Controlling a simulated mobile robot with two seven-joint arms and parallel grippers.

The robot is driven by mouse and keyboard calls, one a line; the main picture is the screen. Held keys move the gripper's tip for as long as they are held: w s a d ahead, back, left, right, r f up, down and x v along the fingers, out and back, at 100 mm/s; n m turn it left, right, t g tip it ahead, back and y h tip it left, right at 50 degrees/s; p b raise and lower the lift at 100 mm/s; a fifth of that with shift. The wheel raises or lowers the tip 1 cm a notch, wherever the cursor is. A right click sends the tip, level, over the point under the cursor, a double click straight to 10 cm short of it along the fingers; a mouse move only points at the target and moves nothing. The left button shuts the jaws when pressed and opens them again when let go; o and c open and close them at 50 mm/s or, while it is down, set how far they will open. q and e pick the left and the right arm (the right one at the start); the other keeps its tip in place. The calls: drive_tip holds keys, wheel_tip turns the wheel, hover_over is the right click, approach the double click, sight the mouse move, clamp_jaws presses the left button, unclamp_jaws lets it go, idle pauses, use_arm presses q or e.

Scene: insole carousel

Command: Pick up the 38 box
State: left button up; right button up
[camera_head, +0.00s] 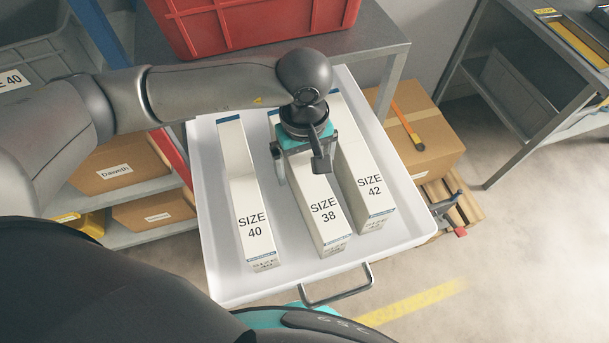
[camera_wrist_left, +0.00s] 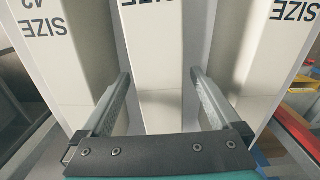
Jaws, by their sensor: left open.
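The size 38 box (camera_head: 324,212) is a long white box lying on the white tray (camera_head: 215,275), between the size 40 box (camera_head: 250,210) and the size 42 box (camera_head: 368,180). My left gripper (camera_head: 300,168) is over the far part of the 38 box, pointing down, and hides some of it. In the left wrist view the open fingers (camera_wrist_left: 158,80) stand on either side of the middle box (camera_wrist_left: 153,45), with gaps to it. Whether the fingertips reach below its top face is unclear. My right gripper is out of view.
The size 42 box is close beside the 38 box; a wider gap separates the size 40 box. A red crate (camera_head: 255,22) stands on the grey shelf behind. Cardboard boxes flank the tray, one (camera_head: 415,135) at right. A metal handle (camera_head: 338,290) is on the tray's front.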

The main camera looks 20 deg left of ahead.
use_arm(q)
wheel_tip(320, 180, down, 3)
drive_tip(key=shift+r, duration=0.3)
clamp_jaws()
idle(0.6)
